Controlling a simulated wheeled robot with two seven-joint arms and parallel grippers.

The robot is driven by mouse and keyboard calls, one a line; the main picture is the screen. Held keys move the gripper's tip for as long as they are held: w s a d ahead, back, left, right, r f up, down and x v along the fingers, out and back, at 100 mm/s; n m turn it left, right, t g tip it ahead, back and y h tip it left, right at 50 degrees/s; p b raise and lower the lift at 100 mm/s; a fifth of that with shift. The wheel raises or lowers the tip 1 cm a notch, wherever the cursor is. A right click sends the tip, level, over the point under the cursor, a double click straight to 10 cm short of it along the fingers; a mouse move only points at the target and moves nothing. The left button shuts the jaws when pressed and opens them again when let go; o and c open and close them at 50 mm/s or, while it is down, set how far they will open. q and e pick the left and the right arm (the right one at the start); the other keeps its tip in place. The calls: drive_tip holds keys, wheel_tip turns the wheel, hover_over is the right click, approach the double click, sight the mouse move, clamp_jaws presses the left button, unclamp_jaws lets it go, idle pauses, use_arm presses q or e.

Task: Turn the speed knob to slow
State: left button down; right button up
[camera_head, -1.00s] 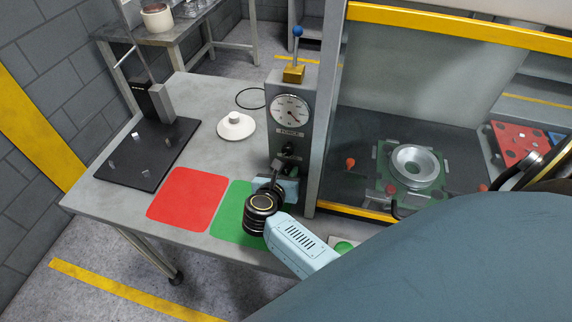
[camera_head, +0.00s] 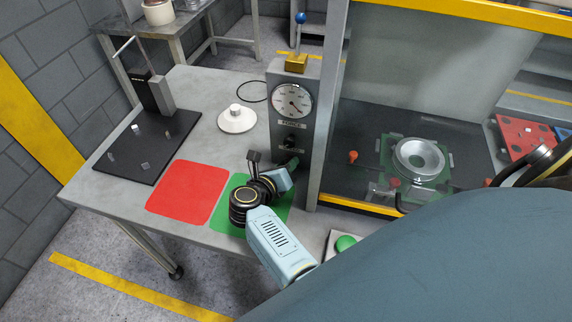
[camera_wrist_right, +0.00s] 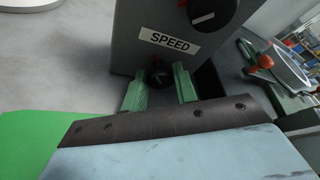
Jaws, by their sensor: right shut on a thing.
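The grey control post carries a black speed knob (camera_head: 290,142) below its round gauge (camera_head: 292,101). In the right wrist view the speed knob (camera_wrist_right: 208,11) has a white pointer line, and a SPEED label (camera_wrist_right: 170,43) sits under it. My right gripper (camera_head: 291,163) is low at the post's front. Its green fingers (camera_wrist_right: 162,85) are on either side of a small dark round part (camera_wrist_right: 158,74) below the label and shut on it. The fingers are apart from the speed knob above. The contact is partly hidden. My left gripper is not in view.
A red mat (camera_head: 188,191) and a green mat (camera_head: 225,213) lie on the table, the green one under my right arm. A white disc (camera_head: 237,119) stands behind. The yellow-edged machine bay (camera_head: 360,206) is to the right, with a green button (camera_head: 345,242) in front.

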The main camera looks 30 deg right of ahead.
drive_tip(key=o, duration=0.9)
drive_tip(key=shift+o, duration=0.2)
